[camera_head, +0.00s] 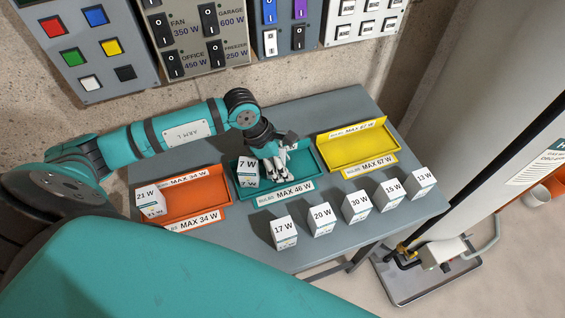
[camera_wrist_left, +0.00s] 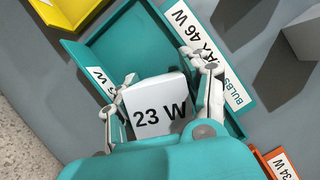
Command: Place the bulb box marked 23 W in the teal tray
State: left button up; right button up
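The bulb box marked 23 W (camera_wrist_left: 158,105) is white and shows in the left wrist view between the fingers of my left gripper (camera_wrist_left: 160,76). The gripper looks shut on it, with a finger at each side. In the head view my left gripper (camera_head: 278,172) points down over the middle of the teal tray (camera_head: 312,163), labelled MAX 46 W; the fingers mostly hide the box there. I cannot tell whether the box touches the tray floor. A 7 W box (camera_head: 247,166) stands in the tray's left end. My right gripper is not in view.
An orange tray (camera_head: 205,187), labelled MAX 34 W, holds a 21 W box (camera_head: 148,197) at its left end. The yellow tray (camera_head: 352,149), labelled MAX 67 W, is empty. Several boxes, 17 W (camera_head: 285,231) through 13 W (camera_head: 422,180), line the table's front. Switch panels (camera_head: 200,38) hang behind.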

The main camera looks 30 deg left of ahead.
pick_arm(q)
jog(key=o, duration=0.3)
jog(key=shift+r, duration=0.2)
jog(key=shift+a+r, duration=0.1)
jog(key=shift+r, duration=0.1)
jog(key=b+v, duration=0.2)
jog(key=v, duration=0.9)
jog(key=shift+r+b, duration=0.3)
jog(key=shift+b, duration=0.05)
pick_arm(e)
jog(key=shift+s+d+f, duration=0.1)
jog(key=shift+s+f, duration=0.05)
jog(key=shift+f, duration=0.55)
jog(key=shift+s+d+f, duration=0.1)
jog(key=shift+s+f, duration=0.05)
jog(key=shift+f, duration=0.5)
pick_arm(q)
jog(key=shift+s+f, duration=0.1)
